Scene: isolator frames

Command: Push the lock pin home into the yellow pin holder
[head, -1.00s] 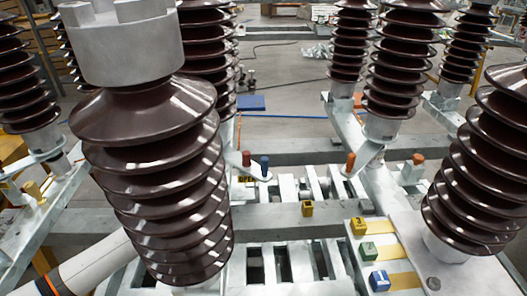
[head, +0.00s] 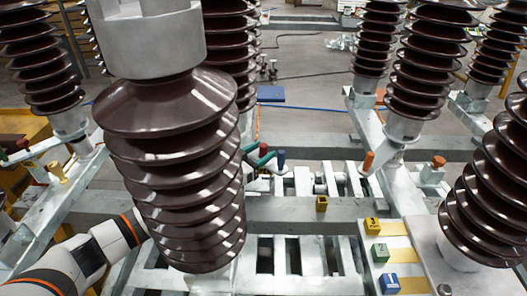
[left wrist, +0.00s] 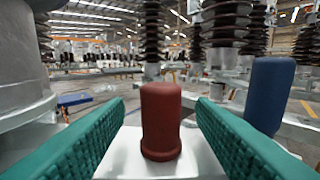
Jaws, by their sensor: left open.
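A red round-topped pin (head: 263,149) stands upright on a pale metal plate and also shows in the left wrist view (left wrist: 161,120). A blue pin (head: 281,157) stands just right of it, also in the left wrist view (left wrist: 270,95). My left gripper (head: 257,156) is open, its green pads (left wrist: 160,135) on either side of the red pin, with gaps visible. I cannot tell which is the pin holder. My right gripper is out of view.
A large brown ribbed insulator (head: 180,165) stands in front of my left arm (head: 90,262) and hides part of it. Green (head: 379,252) and blue (head: 389,283) blocks line the right plate. Orange-red pegs (head: 368,161) stand on the right. Slotted metal frames fill the middle.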

